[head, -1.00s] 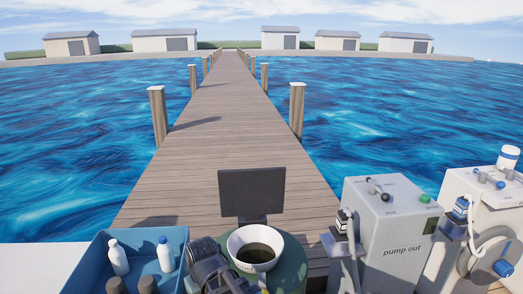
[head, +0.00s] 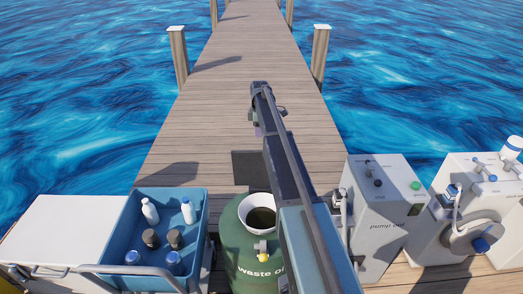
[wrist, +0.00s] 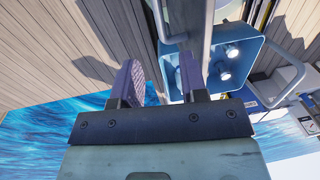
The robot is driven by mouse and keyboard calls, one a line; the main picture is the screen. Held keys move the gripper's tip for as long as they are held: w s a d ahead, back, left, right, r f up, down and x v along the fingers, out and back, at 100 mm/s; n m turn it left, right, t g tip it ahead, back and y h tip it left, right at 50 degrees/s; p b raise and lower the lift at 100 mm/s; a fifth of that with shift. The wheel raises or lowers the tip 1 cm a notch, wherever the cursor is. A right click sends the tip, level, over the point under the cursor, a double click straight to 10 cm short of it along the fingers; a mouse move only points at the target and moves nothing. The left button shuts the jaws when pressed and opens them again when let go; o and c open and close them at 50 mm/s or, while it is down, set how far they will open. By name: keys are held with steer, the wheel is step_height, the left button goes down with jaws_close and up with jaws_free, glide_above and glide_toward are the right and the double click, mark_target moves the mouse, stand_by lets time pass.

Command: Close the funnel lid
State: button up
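The green waste oil drum (head: 238,248) stands at the dock's near end with a white-rimmed funnel (head: 246,211) on top. The funnel's mouth is uncovered and dark inside. Its dark square lid (head: 246,167) stands open behind the funnel, its right part hidden by my arm. My gripper (head: 257,132) is beyond the lid in the head view, small and above the planks, apart from the lid. In the wrist view my gripper (wrist: 160,66) has its two purple fingers apart with nothing between them.
A grey pump-out unit (head: 385,215) and a second white unit stand at right. The dock planks (head: 235,90) beyond the lid are clear, with posts and water on both sides.

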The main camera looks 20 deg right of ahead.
steer(key=b, duration=0.9)
glide_toward(261, 165)
steer(key=w+f, duration=0.1)
steer(key=f, duration=0.1)
steer(key=w+d+f, duration=0.1)
steer(key=f, duration=0.1)
steer(key=w+f, duration=0.2)
steer(key=shift+w+d+f, duration=0.1)
steer(key=shift+d, duration=0.15)
jaws_close()
